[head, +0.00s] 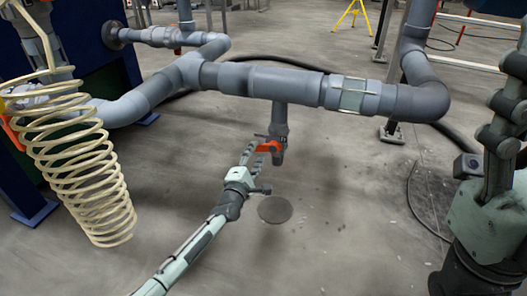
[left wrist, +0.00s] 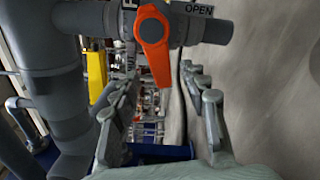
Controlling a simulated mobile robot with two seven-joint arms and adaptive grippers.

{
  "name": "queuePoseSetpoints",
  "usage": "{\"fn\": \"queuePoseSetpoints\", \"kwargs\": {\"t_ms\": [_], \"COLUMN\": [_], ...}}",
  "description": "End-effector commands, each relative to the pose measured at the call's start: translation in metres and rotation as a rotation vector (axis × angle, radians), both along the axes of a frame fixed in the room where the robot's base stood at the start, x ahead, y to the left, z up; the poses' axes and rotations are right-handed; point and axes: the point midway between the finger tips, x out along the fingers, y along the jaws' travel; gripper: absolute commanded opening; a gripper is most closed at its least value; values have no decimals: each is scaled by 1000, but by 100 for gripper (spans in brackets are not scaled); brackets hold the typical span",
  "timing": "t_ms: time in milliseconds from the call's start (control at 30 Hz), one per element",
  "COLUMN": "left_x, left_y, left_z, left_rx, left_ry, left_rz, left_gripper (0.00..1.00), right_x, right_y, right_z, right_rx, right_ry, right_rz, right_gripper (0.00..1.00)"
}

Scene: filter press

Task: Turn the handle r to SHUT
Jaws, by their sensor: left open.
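The orange handle r (head: 268,146) sits on a small valve at the lower end of a short grey pipe (head: 280,115) hanging from the main pipe. In the left wrist view the handle (left wrist: 153,45) points down the picture from its pivot, with an OPEN label (left wrist: 198,9) to its right and another label, mostly hidden, to its left. My left gripper (head: 258,153) is right at the handle. In the left wrist view its fingers (left wrist: 160,92) are spread apart, with the handle's end between and beyond them; contact cannot be told. My right gripper (head: 504,100) is partly cut off.
A large grey pipe (head: 265,80) runs across above the valve. A coiled cream hose (head: 80,165) hangs at left, before a dark blue structure (head: 20,110). A floor drain cover (head: 274,209) lies below the valve. The floor around it is mostly clear.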

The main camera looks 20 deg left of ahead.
Motion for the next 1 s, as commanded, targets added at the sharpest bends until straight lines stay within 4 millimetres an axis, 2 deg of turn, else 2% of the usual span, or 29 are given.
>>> {"fn": "queuePoseSetpoints", "kwargs": {"t_ms": [100,233,600,967,1000], "left_x": [20,34,41,41,41], "left_y": [-1,-2,-2,-2,-2], "left_z": [-2,-2,0,-1,-1], "left_rx": [1,0,1,1,1], "left_ry": [-1,0,2,2,2], "left_rz": [0,-1,-2,-2,-2], "left_gripper": [44,44,44,1,0], "right_x": [0,1,1,1,1], "right_y": [1,3,3,3,3], "right_z": [-2,-1,2,2,2], "right_rx": [-13,-25,-30,-31,-31], "right_ry": [-19,-32,-38,-38,-38], "right_rz": [-1,-3,-4,-5,-5], "right_gripper": [59,59,59,59,59]}}
